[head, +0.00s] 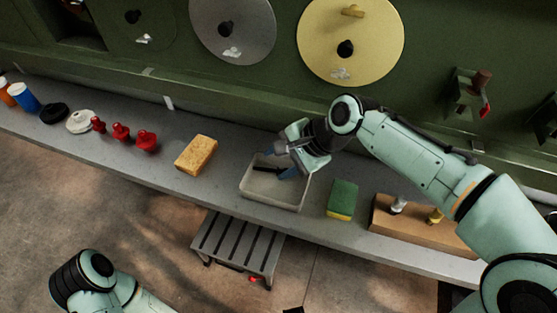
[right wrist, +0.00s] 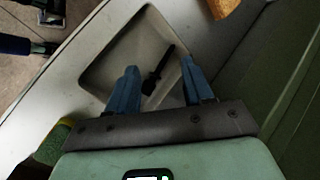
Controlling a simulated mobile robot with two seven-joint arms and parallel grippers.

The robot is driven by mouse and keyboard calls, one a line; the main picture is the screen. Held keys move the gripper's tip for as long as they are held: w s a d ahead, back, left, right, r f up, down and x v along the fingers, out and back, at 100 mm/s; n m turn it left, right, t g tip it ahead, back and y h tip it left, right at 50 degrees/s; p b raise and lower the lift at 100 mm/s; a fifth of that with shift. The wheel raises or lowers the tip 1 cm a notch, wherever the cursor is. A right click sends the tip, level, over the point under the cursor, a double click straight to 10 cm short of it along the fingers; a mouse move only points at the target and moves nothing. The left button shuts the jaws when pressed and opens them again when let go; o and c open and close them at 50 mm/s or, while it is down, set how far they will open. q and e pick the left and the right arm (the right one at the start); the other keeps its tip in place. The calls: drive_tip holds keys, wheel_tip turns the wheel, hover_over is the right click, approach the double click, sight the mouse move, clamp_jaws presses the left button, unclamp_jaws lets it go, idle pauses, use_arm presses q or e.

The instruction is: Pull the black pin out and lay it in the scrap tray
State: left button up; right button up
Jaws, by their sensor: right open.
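The black pin (head: 267,169) lies in the scrap tray (head: 273,201), a pale open tray on the grey shelf. In the right wrist view the pin (right wrist: 158,75) is dark, with a thin shaft and a thicker end, and lies on the floor of the tray (right wrist: 92,75). My right gripper (head: 283,162) is open over the tray, its blue fingers apart on either side of the pin's thick end as seen from the wrist. It is not closed on anything. My left gripper is out of view; only part of my left arm shows at lower left.
A yellow sponge (head: 197,155) lies left of the tray and a green sponge (head: 342,199) right of it. Red knobbed parts (head: 121,131) stand farther left. A wooden block (head: 400,222) holds pins at right. Grey and yellow discs (head: 350,70) hang on the green wall behind.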

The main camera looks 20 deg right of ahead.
drive_tip(key=p+v, duration=0.1)
drive_tip(key=v, duration=1.1)
drive_tip(key=shift+p, duration=0.3)
drive_tip(key=shift+r, duration=0.1)
